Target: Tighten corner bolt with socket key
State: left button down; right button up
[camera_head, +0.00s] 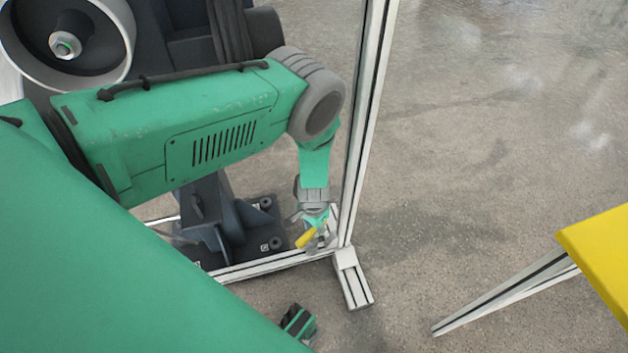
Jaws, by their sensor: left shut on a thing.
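My left gripper (314,226) reaches down at the foot of an upright frame post, in the corner where it meets the lower rail. It is shut on the socket key (306,238), of which a short yellow part shows, slanting down to the left. The key is small in this view and its working end cannot be made out. The corner bolt cannot be made out; the gripper and key cover part of the corner. Whether the key touches the bolt cannot be told.
The light metal post (366,120) stands just right of my left forearm. The lower rail (270,266) and a short foot piece (352,279) meet at its base. A dark machine base (228,222) stands behind the rail. A yellow panel (603,255) is at right. Open floor lies between.

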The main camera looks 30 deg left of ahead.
pick_arm(q)
jog(key=shift+f, duration=0.1)
jog(key=shift+d+f+b, duration=0.1)
jog(key=shift+f+b, duration=0.4)
jog(key=shift+b, duration=0.2)
jog(key=shift+f, duration=0.3)
